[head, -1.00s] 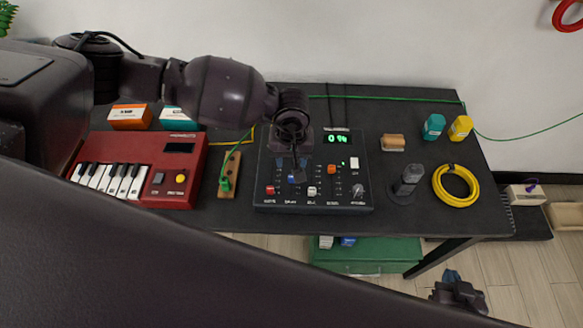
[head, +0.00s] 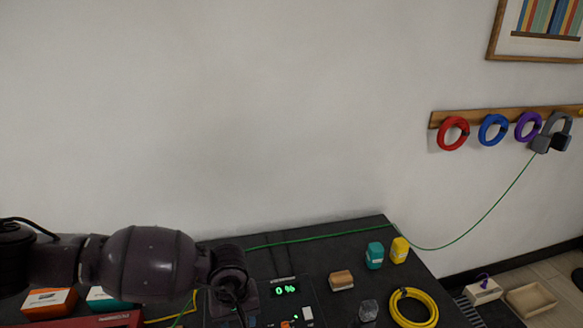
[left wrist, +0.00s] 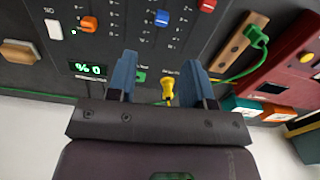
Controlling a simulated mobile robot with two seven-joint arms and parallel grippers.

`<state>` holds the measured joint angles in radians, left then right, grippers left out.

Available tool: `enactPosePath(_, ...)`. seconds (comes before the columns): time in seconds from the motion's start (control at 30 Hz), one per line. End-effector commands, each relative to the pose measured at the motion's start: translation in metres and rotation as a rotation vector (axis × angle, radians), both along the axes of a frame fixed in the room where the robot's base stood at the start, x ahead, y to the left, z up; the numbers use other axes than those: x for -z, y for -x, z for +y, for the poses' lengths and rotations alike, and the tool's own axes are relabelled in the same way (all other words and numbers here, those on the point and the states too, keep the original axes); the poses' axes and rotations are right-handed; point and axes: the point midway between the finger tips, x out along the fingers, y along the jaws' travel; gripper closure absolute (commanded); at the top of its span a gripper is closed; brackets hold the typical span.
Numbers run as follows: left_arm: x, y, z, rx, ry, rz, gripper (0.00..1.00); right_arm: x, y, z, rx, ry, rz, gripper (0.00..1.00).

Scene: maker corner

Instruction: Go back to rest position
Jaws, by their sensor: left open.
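My left arm comes in from the left in the head view, and my left gripper (head: 242,315) hangs over the left part of the black mixer panel (head: 315,298) at the bottom edge. In the left wrist view the left gripper (left wrist: 160,62) is open, its two blue-grey fingers apart. A yellow plug (left wrist: 168,88) shows between the fingers, near the panel's edge; I cannot tell whether they touch it. The panel's green display (left wrist: 87,69) reads about 0 %. My right gripper is not in view.
On the dark table (head: 350,240) stand a wooden block (head: 341,280), teal (head: 374,255) and yellow (head: 399,250) containers and a yellow cable coil (head: 413,307). The red keyboard (left wrist: 285,75) and orange box (head: 50,301) are at left.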

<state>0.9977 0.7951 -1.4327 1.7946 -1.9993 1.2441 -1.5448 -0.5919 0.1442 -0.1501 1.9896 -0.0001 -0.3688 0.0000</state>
Motion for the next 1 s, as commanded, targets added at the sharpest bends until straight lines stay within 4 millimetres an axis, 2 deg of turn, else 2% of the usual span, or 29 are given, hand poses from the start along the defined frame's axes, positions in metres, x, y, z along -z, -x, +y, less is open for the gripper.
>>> enactPosePath(0.13, -0.002, 0.003, -0.022, -0.194, 0.131, 0.032, 0.53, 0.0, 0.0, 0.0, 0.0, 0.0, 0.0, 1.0)
enactPosePath(0.23, -0.014, 0.011, -0.053, -0.41, 0.299, 0.135, 0.53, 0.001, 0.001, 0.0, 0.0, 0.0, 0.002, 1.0)
enactPosePath(0.4, -0.077, 0.011, -0.125, -0.791, 0.634, 0.403, 0.53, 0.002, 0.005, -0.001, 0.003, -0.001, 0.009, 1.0)
enactPosePath(0.5, -0.116, 0.012, -0.161, -1.012, 0.809, 0.637, 0.53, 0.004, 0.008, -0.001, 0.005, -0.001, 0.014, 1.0)
enactPosePath(0.6, -0.153, 0.011, -0.187, -1.233, 0.95, 0.919, 0.53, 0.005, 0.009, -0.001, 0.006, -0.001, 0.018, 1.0)
enactPosePath(0.7, -0.187, 0.003, -0.199, -1.452, 1.057, 1.238, 0.53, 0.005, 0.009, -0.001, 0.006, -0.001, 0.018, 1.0)
enactPosePath(0.77, -0.203, -0.005, -0.199, -1.579, 1.103, 1.445, 0.53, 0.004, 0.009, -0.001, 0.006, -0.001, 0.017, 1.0)
enactPosePath(0.87, -0.22, -0.022, -0.189, -1.776, 1.143, 1.802, 0.53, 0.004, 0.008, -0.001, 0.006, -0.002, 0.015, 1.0)
enactPosePath(0.97, -0.224, -0.038, -0.17, -1.934, 1.142, 2.142, 0.53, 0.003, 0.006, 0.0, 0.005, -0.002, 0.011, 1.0)
enactPosePath(1.0, -0.223, -0.044, -0.16, 1.883, -1.075, -2.156, 0.53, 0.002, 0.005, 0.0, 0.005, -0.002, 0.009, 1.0)
